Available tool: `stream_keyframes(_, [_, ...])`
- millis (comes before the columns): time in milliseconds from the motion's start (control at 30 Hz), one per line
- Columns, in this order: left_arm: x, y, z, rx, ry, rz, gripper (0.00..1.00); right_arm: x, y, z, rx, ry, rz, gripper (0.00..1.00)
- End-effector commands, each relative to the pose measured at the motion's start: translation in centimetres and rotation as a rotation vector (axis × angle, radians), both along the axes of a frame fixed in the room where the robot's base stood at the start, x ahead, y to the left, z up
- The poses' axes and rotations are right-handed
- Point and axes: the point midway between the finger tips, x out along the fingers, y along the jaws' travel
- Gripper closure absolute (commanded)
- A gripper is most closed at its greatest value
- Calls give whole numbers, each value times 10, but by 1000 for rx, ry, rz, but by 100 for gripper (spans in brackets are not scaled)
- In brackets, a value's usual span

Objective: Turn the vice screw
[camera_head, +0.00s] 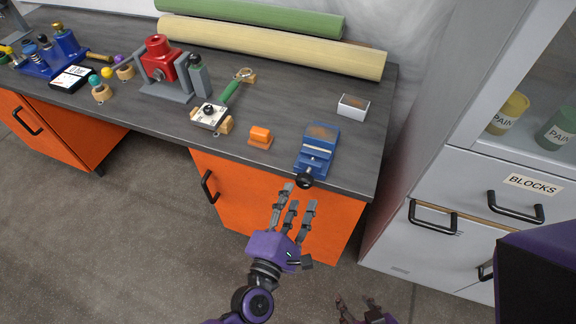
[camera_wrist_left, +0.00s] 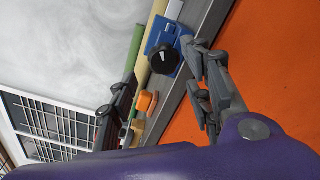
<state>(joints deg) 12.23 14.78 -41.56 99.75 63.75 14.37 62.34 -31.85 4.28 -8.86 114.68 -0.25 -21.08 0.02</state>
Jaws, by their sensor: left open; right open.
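The blue vice (camera_head: 316,150) stands at the front right edge of the grey workbench. Its screw ends in a black round knob (camera_head: 304,181) that sticks out past the bench's front edge. My left gripper (camera_head: 292,205) is open and empty, in front of the bench and just short of the knob. In the left wrist view the knob (camera_wrist_left: 163,59) and part of the vice (camera_wrist_left: 157,36) show beyond the spread fingers, with a visible gap to the knob. My right gripper (camera_head: 360,313) is open and empty low at the bottom edge, partly cut off, far from the vice.
An orange block (camera_head: 260,136) and a small white box (camera_head: 353,106) sit near the vice. A red press (camera_head: 160,62) and other tools stand further left. Green and cream rolls (camera_head: 270,46) lie along the back. The grey cabinet (camera_head: 425,200) is at the right.

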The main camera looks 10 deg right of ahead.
Motion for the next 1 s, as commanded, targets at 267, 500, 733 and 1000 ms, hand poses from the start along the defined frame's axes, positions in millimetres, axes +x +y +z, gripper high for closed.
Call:
stream_keyframes(267, [38, -26, 4, 2, -6, 0, 54, 4, -1, 10, 0, -12, -1, 54])
stream_keyframes(500, [55, -37, 1, 2, -3, 1, 54, 5, -1, 11, 0, -13, -1, 54])
stream_keyframes(733, [56, -38, 0, 4, -2, 1, 54, 3, -1, 9, 0, -9, -1, 54])
stream_keyframes(1000, [57, -38, 1, 3, -3, 1, 83, 3, -1, 9, 1, -9, -1, 54])
